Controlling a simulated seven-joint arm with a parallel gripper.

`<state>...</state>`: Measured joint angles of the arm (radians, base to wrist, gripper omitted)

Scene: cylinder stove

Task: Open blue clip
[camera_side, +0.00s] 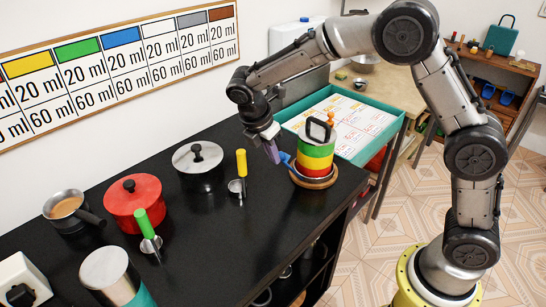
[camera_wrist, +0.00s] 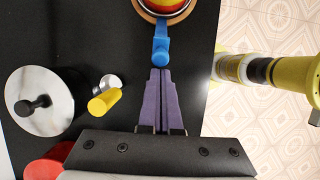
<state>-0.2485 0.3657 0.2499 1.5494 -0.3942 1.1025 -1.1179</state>
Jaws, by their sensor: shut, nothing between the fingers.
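A striped cylinder (camera_side: 316,155) in green, yellow and red stands upright on a round wooden base (camera_side: 314,181) near the right end of the black counter. It has a black handle on top. The blue clip (camera_side: 286,158) sticks out from its left side, toward my gripper. In the wrist view the blue clip (camera_wrist: 161,48) is at top centre, directly ahead of the fingertips. My gripper (camera_side: 275,158) has purple fingers, pressed together and empty. In the wrist view my gripper (camera_wrist: 161,73) ends right at the clip's near end; I cannot tell whether they touch.
A black counter (camera_side: 225,240) holds a white-lidded pot (camera_side: 199,168), a yellow-handled scoop (camera_side: 240,170), a red pot (camera_side: 135,203) and a green-handled scoop (camera_side: 148,230). A teal-edged tray (camera_side: 398,108) stands behind the cylinder. The counter's right edge is close to the cylinder.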

